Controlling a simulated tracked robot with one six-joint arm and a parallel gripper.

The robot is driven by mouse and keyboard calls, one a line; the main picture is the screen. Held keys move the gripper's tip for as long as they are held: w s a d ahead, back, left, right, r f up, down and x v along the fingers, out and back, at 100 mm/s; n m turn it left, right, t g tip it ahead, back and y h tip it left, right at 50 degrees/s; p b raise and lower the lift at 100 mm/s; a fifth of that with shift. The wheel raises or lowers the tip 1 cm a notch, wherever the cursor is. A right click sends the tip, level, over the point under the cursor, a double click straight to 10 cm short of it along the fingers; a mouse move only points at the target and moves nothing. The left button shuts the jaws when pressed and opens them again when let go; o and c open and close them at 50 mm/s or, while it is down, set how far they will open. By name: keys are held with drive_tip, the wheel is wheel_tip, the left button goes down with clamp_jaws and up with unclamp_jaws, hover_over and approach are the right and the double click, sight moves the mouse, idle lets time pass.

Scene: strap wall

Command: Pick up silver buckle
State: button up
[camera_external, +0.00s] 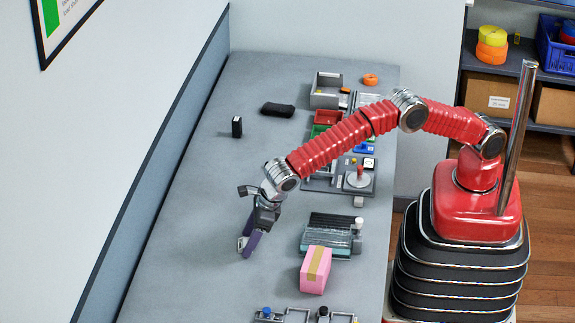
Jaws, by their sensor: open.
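A small silver piece (242,243), which looks like the silver buckle, lies on the grey table below my gripper. It is small, and its far side is partly hidden by a finger. My gripper (249,244) points down at the table, with a purple-tinted finger right beside the silver piece. The jaws are open. I cannot tell whether the fingers touch the piece or stand around it.
A pink box (315,270) stands to the right, near a dark ribbed rack (331,234). A black upright block (237,127) and a black pouch (278,109) lie farther back. The table (190,220) is clear left of my gripper, up to the wall.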

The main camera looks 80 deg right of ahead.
idle(0.3)
drive_tip(key=c, duration=1)
drive_tip(key=shift+c, duration=0.2)
wheel_tip(320, 180, up, 10)
idle(0.6)
